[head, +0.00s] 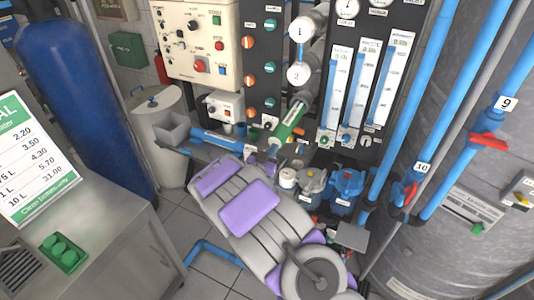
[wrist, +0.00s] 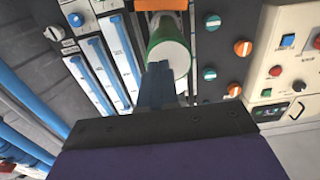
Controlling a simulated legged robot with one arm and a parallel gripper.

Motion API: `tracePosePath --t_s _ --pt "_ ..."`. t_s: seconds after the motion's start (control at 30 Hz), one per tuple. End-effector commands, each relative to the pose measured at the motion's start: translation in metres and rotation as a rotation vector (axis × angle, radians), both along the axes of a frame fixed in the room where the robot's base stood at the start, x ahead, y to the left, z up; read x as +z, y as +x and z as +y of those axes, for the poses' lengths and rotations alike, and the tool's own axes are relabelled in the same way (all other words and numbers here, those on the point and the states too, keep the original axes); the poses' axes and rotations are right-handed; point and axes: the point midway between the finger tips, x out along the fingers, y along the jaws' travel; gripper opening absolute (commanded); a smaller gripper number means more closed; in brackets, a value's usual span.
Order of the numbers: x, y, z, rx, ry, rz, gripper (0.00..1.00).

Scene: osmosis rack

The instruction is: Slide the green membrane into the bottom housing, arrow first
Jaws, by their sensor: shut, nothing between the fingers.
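The green membrane (head: 288,122) is a green cylinder with a pale marking. In the head view it lies slanted below the white housing ends marked 1 (head: 299,31) and 2 (head: 299,73). Its far end reaches the rack where the bottom housing would be; how deep it sits is hard to tell. In the wrist view its round white end face with a green rim (wrist: 169,60) faces me. My gripper (wrist: 160,72) is shut and empty, its fingers in front of the lower left of that face. I cannot tell whether they touch it. In the head view my arm hides much of the gripper.
Flow meters (head: 367,80) stand right of the membrane, and a control panel (head: 200,40) is to the left. Blue-topped pumps (head: 347,185) and blue pipes (head: 415,80) crowd the right. A grey tray (head: 173,128) and blue tube (head: 222,141) lie left. A steel counter (head: 110,225) stands at front left.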

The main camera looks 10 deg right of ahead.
Motion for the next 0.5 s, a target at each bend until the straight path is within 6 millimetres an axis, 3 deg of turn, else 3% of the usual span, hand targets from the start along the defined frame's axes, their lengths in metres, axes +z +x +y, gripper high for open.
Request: tracePosePath --t_s 0.27,0.5 --pt "-0.001 0.001 0.011 0.004 -0.009 0.001 0.00" --pt "-0.001 0.007 0.000 0.002 -0.003 0.002 0.00"
